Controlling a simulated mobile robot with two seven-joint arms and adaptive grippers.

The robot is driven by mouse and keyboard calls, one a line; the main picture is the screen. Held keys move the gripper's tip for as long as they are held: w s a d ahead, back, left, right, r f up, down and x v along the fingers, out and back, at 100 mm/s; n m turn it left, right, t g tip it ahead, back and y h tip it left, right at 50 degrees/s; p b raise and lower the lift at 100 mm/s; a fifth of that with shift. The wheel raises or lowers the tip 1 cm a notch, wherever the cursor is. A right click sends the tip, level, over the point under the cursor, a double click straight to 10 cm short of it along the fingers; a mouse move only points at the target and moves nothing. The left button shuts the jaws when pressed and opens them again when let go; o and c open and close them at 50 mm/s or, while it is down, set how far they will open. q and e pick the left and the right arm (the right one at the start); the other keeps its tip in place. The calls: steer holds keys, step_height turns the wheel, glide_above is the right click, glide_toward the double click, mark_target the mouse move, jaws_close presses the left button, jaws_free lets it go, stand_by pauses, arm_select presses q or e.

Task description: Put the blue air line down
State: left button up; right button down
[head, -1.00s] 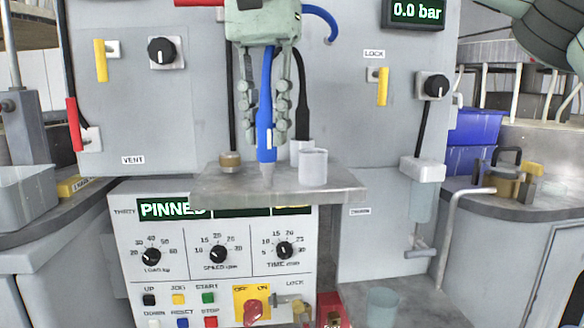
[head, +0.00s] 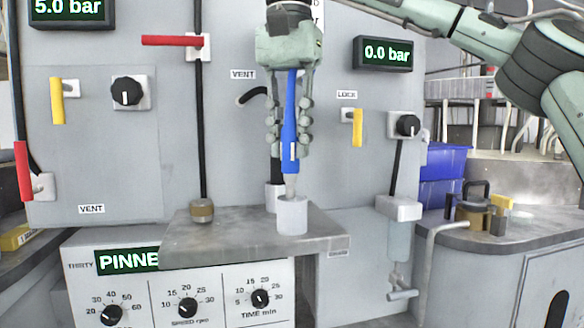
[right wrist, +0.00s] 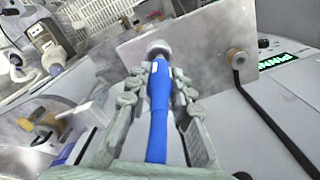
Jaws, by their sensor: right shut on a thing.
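The blue air line (head: 289,128) hangs upright in my right gripper (head: 290,140), its grey tip pointing down. The fingers are shut around its blue body. The tip is at the mouth of a white cylindrical holder (head: 292,216) on the grey shelf (head: 230,240); I cannot tell how far inside it is. In the right wrist view the blue air line (right wrist: 159,95) runs between the fingers (right wrist: 160,90) towards the round holder (right wrist: 158,48). My left gripper does not show.
A second white holder (head: 274,196) with a black line (head: 275,150) stands just behind. A brass fitting (head: 202,211) with a black hose sits at the shelf's left. Yellow (head: 358,128) and red (head: 172,41) levers stick out from the panel.

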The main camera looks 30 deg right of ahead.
mark_target(292, 167)
steer(key=shift+w+d+f, duration=0.1)
steer(key=shift+d+f, duration=0.1)
steer(key=shift+f, duration=1.95)
steer(key=shift+f, duration=0.15)
steer(key=c, duration=1.3)
jaws_free()
steer(key=shift+c, duration=0.2)
step_height(292, 167, up, 12)
steer(key=shift+r, duration=0.2)
